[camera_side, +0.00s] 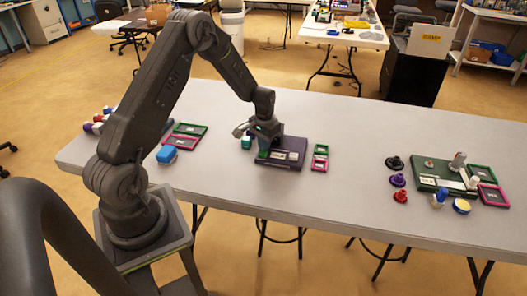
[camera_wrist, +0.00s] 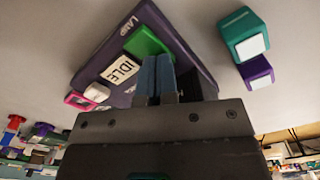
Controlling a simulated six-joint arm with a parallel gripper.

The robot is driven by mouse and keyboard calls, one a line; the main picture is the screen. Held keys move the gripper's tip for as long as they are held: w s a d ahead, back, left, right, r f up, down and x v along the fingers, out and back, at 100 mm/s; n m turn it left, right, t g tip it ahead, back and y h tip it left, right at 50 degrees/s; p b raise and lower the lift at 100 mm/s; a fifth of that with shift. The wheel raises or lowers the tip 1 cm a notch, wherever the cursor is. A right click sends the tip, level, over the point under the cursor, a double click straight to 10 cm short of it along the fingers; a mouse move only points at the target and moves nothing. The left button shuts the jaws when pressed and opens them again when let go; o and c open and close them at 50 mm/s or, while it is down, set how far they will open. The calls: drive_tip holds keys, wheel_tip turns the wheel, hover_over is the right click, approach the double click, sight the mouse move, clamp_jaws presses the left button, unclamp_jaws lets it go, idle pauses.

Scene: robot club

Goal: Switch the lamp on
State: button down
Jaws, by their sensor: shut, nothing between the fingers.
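A dark purple board (camera_side: 291,147) lies on the table in the side view; in the wrist view the board (camera_wrist: 194,62) carries the word LAMP. On it are a green block-like part (camera_wrist: 148,42), a white plate reading IDLE (camera_wrist: 121,70) and a small white part (camera_wrist: 97,92). The green part (camera_side: 263,154) also shows in the side view, just under my gripper. My gripper (camera_side: 264,143) points down over the board's left part. In the wrist view its blue fingers (camera_wrist: 157,58) are together and empty, overlapping the green part's edge. I cannot tell whether they touch it.
A teal block (camera_side: 247,142) stands just left of the board. A green board (camera_side: 428,181) with several pieces is at the far right.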

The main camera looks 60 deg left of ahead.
drive_tip(key=shift+r, duration=3.45)
drive_tip(key=shift+r, duration=0.1)
drive_tip(key=s+d+r+m+t, duration=0.1)
drive_tip(key=s+d+r+t, duration=0.1)
drive_tip(key=s+d+r, duration=0.65)
drive_tip(key=s+d+r+m+t, duration=0.15)
drive_tip(key=s+d+r, duration=0.35)
drive_tip(key=d+r, duration=0.6)
drive_tip(key=s+d+r+t, duration=0.2)
drive_tip(key=s+d, duration=0.1)
drive_tip(key=s, duration=0.6)
drive_tip(key=shift+d, duration=0.25)
drive_tip(key=shift+m, duration=0.25)
